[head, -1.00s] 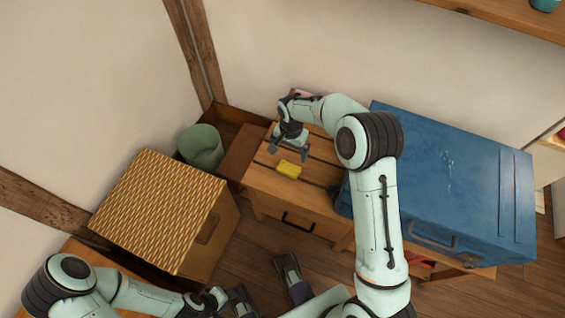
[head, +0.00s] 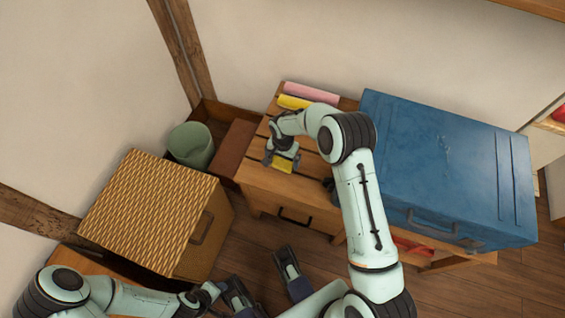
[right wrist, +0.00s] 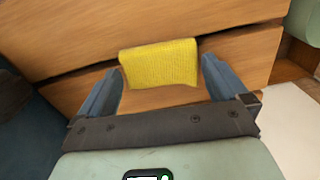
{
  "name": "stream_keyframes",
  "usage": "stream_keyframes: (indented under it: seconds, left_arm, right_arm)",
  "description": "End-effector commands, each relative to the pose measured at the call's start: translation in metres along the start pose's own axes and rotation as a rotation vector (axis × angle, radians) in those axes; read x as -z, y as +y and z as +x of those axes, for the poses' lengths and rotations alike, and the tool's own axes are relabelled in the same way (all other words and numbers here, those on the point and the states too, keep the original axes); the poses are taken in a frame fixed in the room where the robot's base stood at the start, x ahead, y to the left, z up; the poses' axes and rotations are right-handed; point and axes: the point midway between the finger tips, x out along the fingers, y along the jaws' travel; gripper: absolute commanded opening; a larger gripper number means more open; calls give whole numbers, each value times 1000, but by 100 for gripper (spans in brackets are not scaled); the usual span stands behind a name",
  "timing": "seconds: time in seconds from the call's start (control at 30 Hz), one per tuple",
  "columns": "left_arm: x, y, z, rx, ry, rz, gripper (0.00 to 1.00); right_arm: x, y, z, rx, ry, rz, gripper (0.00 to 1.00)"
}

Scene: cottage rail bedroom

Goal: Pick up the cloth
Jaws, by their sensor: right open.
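The cloth is a small folded yellow piece lying on the slatted wooden cabinet top. In the head view, my right gripper partly hides the cloth (head: 285,165). In the right wrist view, the cloth (right wrist: 160,63) lies across a dark gap between boards. My right gripper (head: 283,162) is over it, open and empty; in the right wrist view its fingers (right wrist: 160,82) stand on either side of the cloth, with space at both sides. My left gripper (head: 238,297) is low in the head view, far from the cloth; its jaw opening is unclear.
A pink roll (head: 311,92) and a yellow roll (head: 292,102) lie at the back of the wooden cabinet (head: 272,192). A large blue chest (head: 440,160) stands to the right. A green bin (head: 191,146) and a woven box (head: 150,210) stand to the left.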

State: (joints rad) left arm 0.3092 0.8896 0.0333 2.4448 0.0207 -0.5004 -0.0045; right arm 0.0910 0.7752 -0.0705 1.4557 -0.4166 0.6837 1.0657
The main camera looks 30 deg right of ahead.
Motion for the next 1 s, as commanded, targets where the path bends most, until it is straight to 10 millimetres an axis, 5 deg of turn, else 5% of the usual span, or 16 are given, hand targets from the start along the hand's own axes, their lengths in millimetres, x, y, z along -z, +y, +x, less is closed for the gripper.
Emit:
stream_keyframes:
  seconds: [0.27, 0.4, 0.77, 1.0]
  left_arm:
    - [4, -1, 2, 0, 11, -1, 44]
    - [4, -1, 2, 0, 10, -1, 44]
    - [3, 0, 1, 0, 8, -1, 44]
    - [-5, 2, -5, -1, -15, 1, 44]
  right_arm:
    - [0, 0, 9, 1, 1, 1, 100]
    - [0, 0, 9, 1, 0, 1, 62]
    - [0, 0, 6, 1, 1, 0, 61]
    - [0, -1, -21, 2, 3, -1, 61]
